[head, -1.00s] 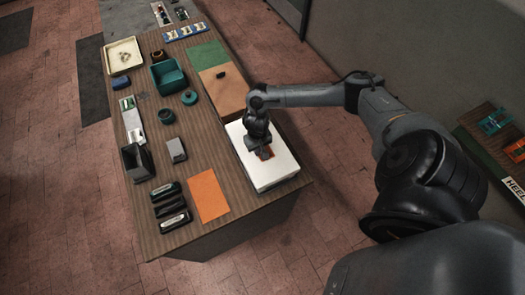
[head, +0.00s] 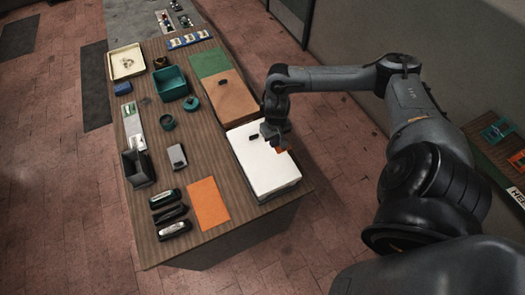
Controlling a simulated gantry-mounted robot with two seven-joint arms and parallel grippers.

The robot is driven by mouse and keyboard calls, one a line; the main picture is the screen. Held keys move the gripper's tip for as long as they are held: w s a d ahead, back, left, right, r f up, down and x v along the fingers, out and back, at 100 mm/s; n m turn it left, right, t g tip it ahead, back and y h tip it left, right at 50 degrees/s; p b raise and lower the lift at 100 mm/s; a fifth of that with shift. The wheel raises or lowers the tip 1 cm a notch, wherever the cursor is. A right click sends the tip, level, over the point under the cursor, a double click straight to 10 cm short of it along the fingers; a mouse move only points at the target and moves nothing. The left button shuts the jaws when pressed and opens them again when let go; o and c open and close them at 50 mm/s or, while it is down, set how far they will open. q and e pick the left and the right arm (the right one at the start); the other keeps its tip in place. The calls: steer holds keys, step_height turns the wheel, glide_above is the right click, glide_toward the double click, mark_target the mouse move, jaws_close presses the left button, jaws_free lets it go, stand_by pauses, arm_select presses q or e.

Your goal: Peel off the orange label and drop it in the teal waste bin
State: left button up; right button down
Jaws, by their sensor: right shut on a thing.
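My right gripper (head: 275,142) is over the right part of the white block (head: 263,175) at the table's right edge. It is shut, and the orange label (head: 281,149) shows at its fingers. The label looks lifted from the white top, though the gripper hides part of it. The teal waste bin (head: 171,84), an open square box, stands upright at the back left of the table. My left gripper is not in view.
A small dark thing (head: 252,136) shows on the white top. A green and tan board (head: 231,98) lies behind the white block. Teal round pieces (head: 191,104), a dark holder (head: 138,168), staplers (head: 172,212) and an orange sheet (head: 208,203) occupy the table's left and front.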

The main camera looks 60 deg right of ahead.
steer(key=s+d+r, duration=0.2)
steer(key=d, duration=0.1)
steer(key=shift+s+b, duration=0.2)
steer(key=shift+b, duration=0.1)
steer(key=shift+s+d+r, duration=0.45)
steer(key=shift+d+r, duration=0.15)
steer(key=shift+r, duration=0.05)
step_height(320, 180, up, 3)
steer(key=p, duration=0.3)
steer(key=shift+s+d+r, duration=0.1)
